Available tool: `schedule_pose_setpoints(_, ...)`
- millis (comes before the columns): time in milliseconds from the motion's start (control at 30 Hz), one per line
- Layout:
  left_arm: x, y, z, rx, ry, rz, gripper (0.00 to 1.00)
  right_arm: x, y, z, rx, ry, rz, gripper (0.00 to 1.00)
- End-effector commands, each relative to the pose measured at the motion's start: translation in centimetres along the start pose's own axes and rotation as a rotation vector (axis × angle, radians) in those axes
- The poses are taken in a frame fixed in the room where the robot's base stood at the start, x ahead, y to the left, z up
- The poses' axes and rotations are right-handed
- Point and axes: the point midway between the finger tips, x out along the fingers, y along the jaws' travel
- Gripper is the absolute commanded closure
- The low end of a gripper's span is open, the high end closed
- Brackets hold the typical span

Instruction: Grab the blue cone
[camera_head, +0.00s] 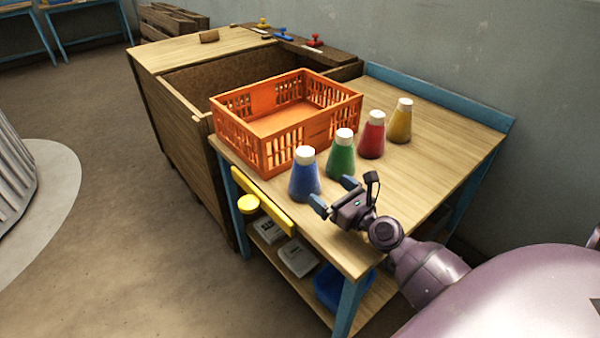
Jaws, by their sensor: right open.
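The blue cone (304,180) with a white top stands upright on the wooden table, near its front left edge and beside the crate. It is the leftmost and nearest of a row of cones. My right gripper (334,196) is open, with blue fingertips, just to the right of the blue cone near the table's front edge. It appears empty, with a small space between it and the cone. My left gripper is not in view.
Green (341,158), red (372,139) and yellow (400,125) cones run back to the right. An orange crate (262,140), seemingly empty, stands behind the blue cone. A yellow handle (262,198) is on the table's front. The table's right side is clear.

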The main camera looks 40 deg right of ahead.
Motion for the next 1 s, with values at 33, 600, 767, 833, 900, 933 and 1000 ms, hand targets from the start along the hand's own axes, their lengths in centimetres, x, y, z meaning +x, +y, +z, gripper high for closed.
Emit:
schedule_pose_setpoints(33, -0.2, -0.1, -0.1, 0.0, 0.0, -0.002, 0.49, 0.9, 0.1, 0.5, 0.001, -0.007, 0.001, 0.0)
schedule_pose_setpoints(600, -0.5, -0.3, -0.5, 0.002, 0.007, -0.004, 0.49, 6.5, 0.1, 0.6, -0.002, -0.004, 0.001, 0.0)
schedule_pose_setpoints(767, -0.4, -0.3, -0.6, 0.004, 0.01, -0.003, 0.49, 8.4, 0.2, 0.4, -0.002, -0.001, 0.001, 0.0)
schedule_pose_setpoints(833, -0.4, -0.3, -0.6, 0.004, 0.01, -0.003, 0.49, 8.9, 0.2, 0.4, -0.001, 0.0, 0.001, 0.0)
schedule_pose_setpoints(900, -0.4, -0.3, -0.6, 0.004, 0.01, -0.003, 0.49, 9.1, 0.2, 0.4, -0.001, 0.0, 0.001, 0.0)
schedule_pose_setpoints(933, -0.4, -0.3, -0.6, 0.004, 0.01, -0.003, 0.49, 9.2, 0.2, 0.4, -0.001, 0.0, 0.001, 0.0)
schedule_pose_setpoints(1000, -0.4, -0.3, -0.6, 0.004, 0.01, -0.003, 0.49, 9.2, 0.2, 0.4, -0.001, 0.0, 0.001, 0.0)
